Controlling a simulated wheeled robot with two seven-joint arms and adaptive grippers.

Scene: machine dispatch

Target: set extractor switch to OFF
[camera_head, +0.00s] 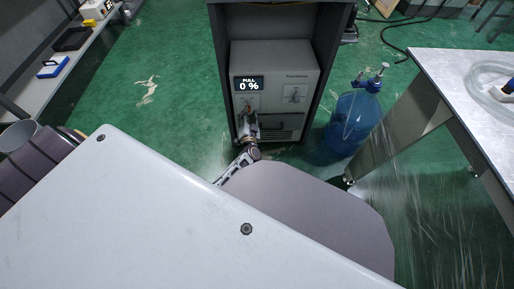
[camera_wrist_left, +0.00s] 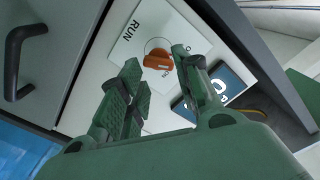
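The extractor (camera_head: 300,75) is a grey box in a dark cabinet, with a display (camera_head: 249,84) reading "PULL 0 %". Its orange switch knob (camera_wrist_left: 158,60) sits on a white label plate in the left wrist view. "RUN" is readable at the plate's upper left; the other lettering is partly hidden, so I cannot tell the setting. My left gripper (camera_head: 248,122) is at the extractor's front. In the left wrist view its green fingers (camera_wrist_left: 155,63) are apart, one on each side of the knob; contact is unclear. My right gripper is out of view.
A dark handle (camera_wrist_left: 18,60) lies beside the switch plate. A blue bottle (camera_head: 355,122) stands on the floor right of the cabinet (camera_head: 222,60). A light-topped table (camera_head: 450,70) is at the right. A shelf (camera_head: 45,88) stands at the left. Green floor is clear left of the cabinet.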

